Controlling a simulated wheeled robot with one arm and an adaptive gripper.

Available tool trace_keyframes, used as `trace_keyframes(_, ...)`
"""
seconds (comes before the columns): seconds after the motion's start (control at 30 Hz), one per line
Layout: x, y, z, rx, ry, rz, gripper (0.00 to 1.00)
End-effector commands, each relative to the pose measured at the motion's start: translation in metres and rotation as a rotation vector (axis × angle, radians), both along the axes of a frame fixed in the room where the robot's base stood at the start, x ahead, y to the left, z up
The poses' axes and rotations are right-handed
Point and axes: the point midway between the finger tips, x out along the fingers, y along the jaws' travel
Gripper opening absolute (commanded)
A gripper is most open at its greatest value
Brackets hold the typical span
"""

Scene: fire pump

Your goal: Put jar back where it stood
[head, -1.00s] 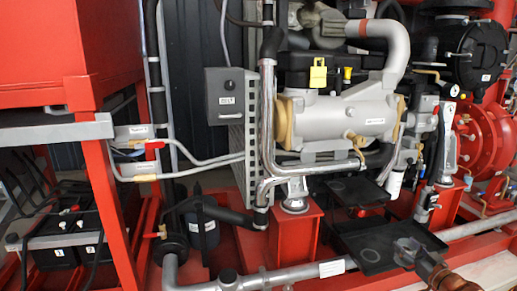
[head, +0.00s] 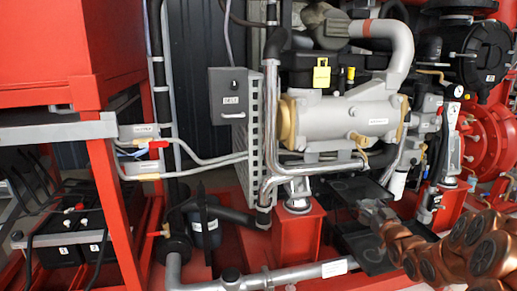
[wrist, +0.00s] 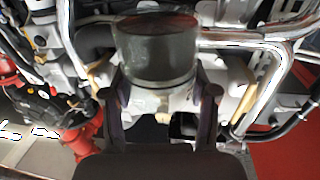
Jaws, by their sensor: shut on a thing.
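In the wrist view the jar (wrist: 155,52) is a clear, round vessel with dark contents and a reddish tint near its top. My gripper (wrist: 161,92) is shut on it, with one dark finger on each side of its lower part. In the head view my copper-coloured arm reaches in from the lower right. Its end is over the black trays, and the jar cannot be made out clearly there. The upper black tray (head: 358,188) and the lower black tray (head: 358,245) sit below the grey pump body (head: 345,118). My arm hides part of the lower tray.
Chrome pipes (head: 268,120) and a red pedestal (head: 297,235) stand left of the trays. A labelled grey pipe (head: 300,275) runs along the front. A red flanged housing (head: 488,140) is at the right. Free room around the trays is tight.

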Motion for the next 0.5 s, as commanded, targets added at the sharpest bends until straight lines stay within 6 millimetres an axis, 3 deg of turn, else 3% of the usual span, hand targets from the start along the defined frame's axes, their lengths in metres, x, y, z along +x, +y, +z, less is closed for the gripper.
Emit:
trace_keyframes(0.03, 0.005, 0.015, 0.008, -0.001, -0.004, -0.001, 0.14)
trace_keyframes(0.2, 0.017, 0.055, 0.024, 0.001, 0.002, -0.03, 0.14)
trace_keyframes(0.5, 0.023, 0.127, 0.05, 0.001, 0.001, -0.07, 0.14)
